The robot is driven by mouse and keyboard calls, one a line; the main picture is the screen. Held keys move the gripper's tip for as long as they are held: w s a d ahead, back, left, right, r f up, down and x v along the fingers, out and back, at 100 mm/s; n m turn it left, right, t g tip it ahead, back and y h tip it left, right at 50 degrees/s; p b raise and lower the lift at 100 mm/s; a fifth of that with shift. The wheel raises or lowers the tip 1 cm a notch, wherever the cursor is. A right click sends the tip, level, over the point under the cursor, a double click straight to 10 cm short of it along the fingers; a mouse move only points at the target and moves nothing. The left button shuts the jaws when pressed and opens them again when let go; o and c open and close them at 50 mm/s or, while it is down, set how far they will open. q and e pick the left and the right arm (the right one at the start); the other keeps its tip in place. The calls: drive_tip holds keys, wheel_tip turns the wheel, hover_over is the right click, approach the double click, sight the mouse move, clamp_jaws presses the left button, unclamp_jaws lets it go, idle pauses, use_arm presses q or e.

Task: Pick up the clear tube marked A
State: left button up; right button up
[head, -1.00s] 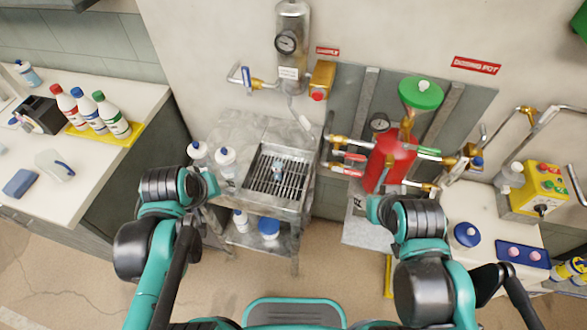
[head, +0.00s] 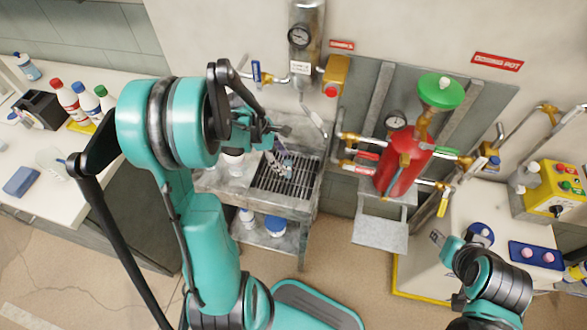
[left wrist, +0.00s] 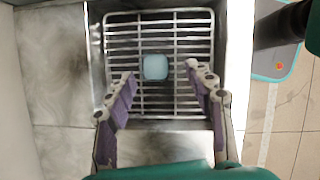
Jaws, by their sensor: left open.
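A small clear tube with a pale blue top (head: 287,166) stands on the metal grate of the sink stand; no letter on it can be read. In the left wrist view its pale blue top (left wrist: 155,67) shows from above, over the grate bars. My left gripper (head: 279,148) is over the grate, close to the tube. In the left wrist view the left gripper (left wrist: 159,85) is open, its purple-padded fingers to either side of the tube's line and apart from it. My right gripper (head: 440,239) is at lower right; its jaws are too small to judge.
The steel sink stand (head: 307,192) has raised edges around the grate (head: 291,181). White bottles stand to the grate's left, partly behind my left arm. A red dosing pot (head: 401,165) with pipes is to the right. The bench (head: 50,190) at left holds several bottles.

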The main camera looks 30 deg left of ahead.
sight(288, 168)
use_arm(q)
drive_tip(key=b+x, duration=0.1)
drive_tip(key=x, duration=0.1)
drive_tip(key=b+x, duration=0.1)
drive_tip(key=x, duration=0.2)
drive_tip(key=shift+w+f, duration=0.25)
drive_tip(key=shift+f, duration=0.1)
drive_tip(key=shift+r, duration=0.1)
drive_tip(key=shift+c, duration=0.4)
clamp_jaws()
